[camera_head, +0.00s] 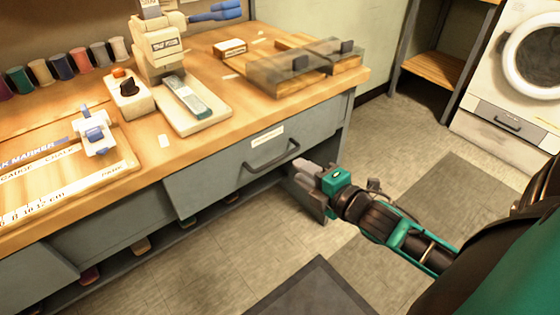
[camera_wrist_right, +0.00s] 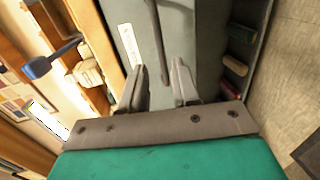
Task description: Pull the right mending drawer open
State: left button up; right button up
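The right mending drawer (camera_head: 220,180) is the grey front under the right part of the workbench, with a white label (camera_head: 267,136) and a dark bar handle (camera_head: 270,157). Its front looks about flush with the bench. My right gripper (camera_head: 300,175) is just right of and below the handle's right end. In the right wrist view my right gripper (camera_wrist_right: 160,75) has its fingers apart, with nothing held. The handle (camera_wrist_right: 158,45) runs up the picture ahead of the gap between them; contact cannot be told. My left gripper is not in view.
A low shelf with small items lies below the drawers. Floor is open in front; a dark mat (camera_head: 315,290) lies there. A washer (camera_head: 510,80) stands at right.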

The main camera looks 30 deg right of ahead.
aim_at(281, 159)
jog(key=b+x, duration=0.2)
jog(key=x, duration=0.7)
jog(key=shift+d, duration=0.1)
grip_shut()
dwell(0.4)
